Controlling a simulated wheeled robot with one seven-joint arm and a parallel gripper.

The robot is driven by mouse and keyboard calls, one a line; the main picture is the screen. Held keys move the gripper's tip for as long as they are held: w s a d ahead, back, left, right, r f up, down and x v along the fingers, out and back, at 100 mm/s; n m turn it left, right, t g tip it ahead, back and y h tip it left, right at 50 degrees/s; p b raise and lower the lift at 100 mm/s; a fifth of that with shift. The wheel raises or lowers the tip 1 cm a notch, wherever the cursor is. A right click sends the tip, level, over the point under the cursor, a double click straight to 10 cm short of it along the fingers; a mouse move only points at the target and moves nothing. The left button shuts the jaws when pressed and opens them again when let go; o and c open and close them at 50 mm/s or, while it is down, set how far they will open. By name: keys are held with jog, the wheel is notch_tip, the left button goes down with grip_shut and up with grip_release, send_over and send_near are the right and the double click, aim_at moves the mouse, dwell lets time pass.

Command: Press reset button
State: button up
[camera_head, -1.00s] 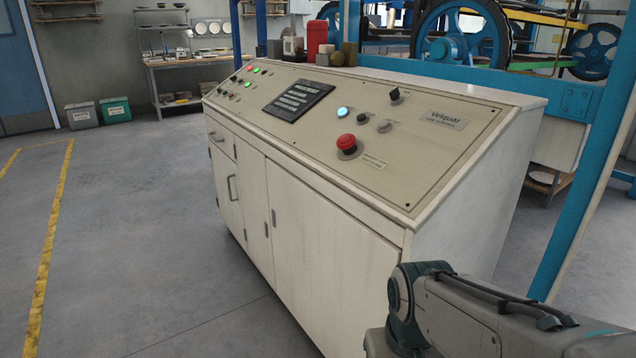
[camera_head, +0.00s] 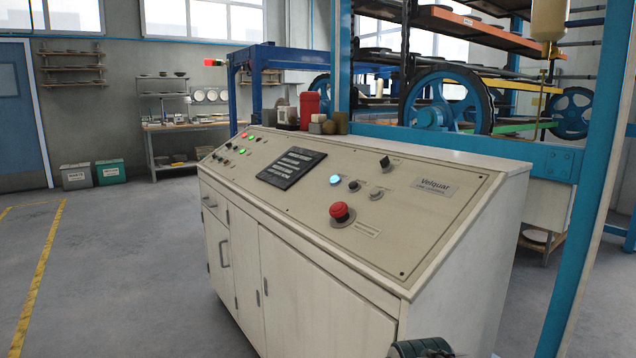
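The control console (camera_head: 330,270) is a cream cabinet with a sloped panel, in the middle of the head view. On its panel are a lit blue-white button (camera_head: 336,180), a small black knob or button (camera_head: 353,186), a grey control (camera_head: 376,194), a black selector (camera_head: 384,162) and a red mushroom button (camera_head: 340,211). Several small red and green lights or buttons (camera_head: 243,137) sit at the panel's far left. The labels are too small to read, so I cannot tell which is the reset button. My gripper is out of view; only a bit of my arm shows at the bottom edge.
A dark display (camera_head: 291,167) is set in the panel. Blue machine frames with wheels (camera_head: 447,101) stand behind the console, and a blue post (camera_head: 587,200) rises at right. Two bins (camera_head: 110,172) stand by the far left wall. The floor at left is clear.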

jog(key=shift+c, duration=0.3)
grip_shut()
